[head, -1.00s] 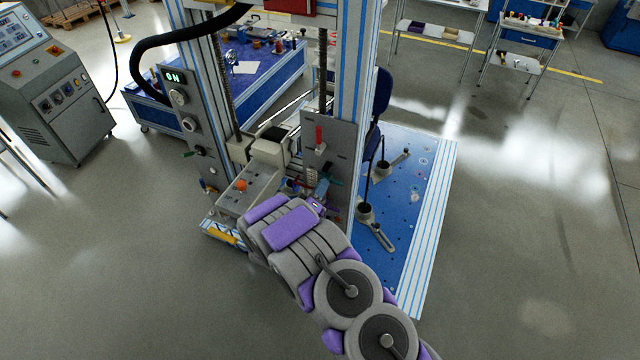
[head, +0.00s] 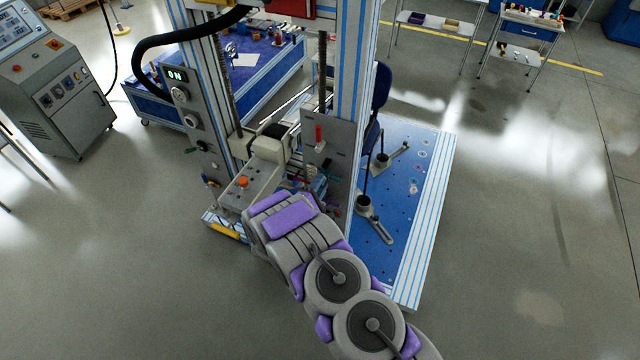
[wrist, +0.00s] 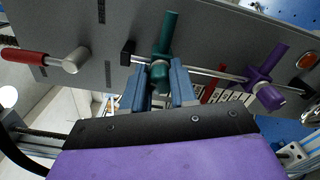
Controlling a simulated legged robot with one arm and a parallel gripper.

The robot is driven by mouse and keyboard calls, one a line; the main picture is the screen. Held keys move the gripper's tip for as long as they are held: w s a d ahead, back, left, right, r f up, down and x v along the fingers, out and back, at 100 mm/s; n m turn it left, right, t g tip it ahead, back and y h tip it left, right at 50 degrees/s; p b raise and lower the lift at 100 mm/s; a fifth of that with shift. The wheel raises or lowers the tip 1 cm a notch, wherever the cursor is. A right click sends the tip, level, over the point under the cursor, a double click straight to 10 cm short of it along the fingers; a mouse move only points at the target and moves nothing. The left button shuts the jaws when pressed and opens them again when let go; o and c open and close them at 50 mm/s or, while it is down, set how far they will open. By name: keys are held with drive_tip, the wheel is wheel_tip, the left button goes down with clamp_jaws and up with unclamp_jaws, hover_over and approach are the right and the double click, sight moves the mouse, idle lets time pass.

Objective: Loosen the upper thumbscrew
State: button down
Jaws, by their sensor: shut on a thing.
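A green thumbscrew (wrist: 162,52) with a long bar sits on a thin metal rod on the grey panel (wrist: 215,38). My gripper (wrist: 160,78) has its blue fingers on either side of the green thumbscrew's knob and is shut on it in the wrist view. A purple thumbscrew (wrist: 264,78) sits farther right along the same rod, apart from my fingers. In the head view the grey panel (head: 340,140) is on the upright post, and a bit of the green thumbscrew (head: 331,174) shows beyond my wrist. The fingertips are largely hidden there.
A red-handled lever (wrist: 25,56) is on the panel at left in the wrist view. A grey box with an orange button (head: 243,181) stands left of my wrist.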

drive_tip(key=shift+a+n, duration=0.15)
drive_tip(key=shift+n, duration=1.05)
drive_tip(key=c, duration=0.9)
unclamp_jaws()
drive_tip(key=shift+a, duration=0.15)
drive_tip(key=v, duration=1.7)
drive_tip(key=shift+s+b, duration=0.1)
drive_tip(key=shift+b, duration=0.2)
